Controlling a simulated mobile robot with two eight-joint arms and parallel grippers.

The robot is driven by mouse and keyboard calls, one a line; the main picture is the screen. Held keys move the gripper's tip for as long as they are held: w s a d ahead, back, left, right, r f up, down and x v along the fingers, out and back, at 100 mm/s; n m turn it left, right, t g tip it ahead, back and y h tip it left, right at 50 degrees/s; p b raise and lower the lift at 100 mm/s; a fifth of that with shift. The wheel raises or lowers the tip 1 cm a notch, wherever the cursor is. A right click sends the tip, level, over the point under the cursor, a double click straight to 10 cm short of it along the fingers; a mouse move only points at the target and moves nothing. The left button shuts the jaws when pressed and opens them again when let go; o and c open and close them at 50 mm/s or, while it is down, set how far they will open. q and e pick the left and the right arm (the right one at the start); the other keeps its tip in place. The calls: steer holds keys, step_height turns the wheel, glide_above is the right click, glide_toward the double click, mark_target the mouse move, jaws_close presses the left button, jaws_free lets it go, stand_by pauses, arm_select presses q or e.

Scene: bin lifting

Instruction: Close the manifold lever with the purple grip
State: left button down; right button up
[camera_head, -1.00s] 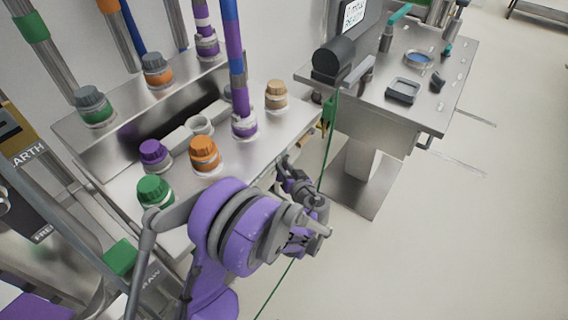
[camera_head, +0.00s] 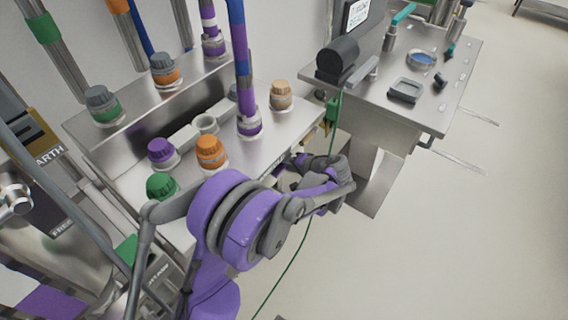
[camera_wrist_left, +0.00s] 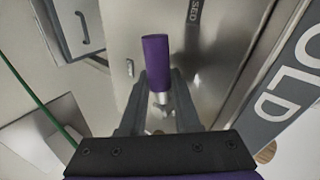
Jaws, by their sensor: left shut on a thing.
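The lever's purple grip (camera_wrist_left: 155,60) stands up in the middle of the left wrist view, with a short metal shaft (camera_wrist_left: 160,98) below it. My left gripper (camera_wrist_left: 157,88) has its two dark fingers on either side of the lower grip and is shut on it. In the head view my purple left arm reaches over the front of the steel bench, and its wrist end lies by the bench's front edge. The lever and fingertips are hidden there. My right gripper is in neither view.
The steel bench (camera_head: 225,155) carries purple, orange, green and tan caps and upright pipes. A green cable (camera_head: 297,248) hangs beside my arm. A second steel table (camera_head: 440,95) stands to the right; the floor between and in front is clear. A panel with lettering (camera_wrist_left: 285,95) is close on the right.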

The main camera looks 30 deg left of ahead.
arm_select(q)
steer(key=shift+r+m+g, duration=0.35)
steer(key=shift+m+g, duration=0.25)
steer(key=shift+g, duration=0.1)
steer(key=c, duration=0.9)
jaws_free()
steer(key=shift+d+r, duration=0.1)
steer(key=p+v, duration=0.1)
steer(key=v, duration=0.9)
steer(key=shift+d+r, duration=0.15)
steer(key=shift+d, duration=0.1)
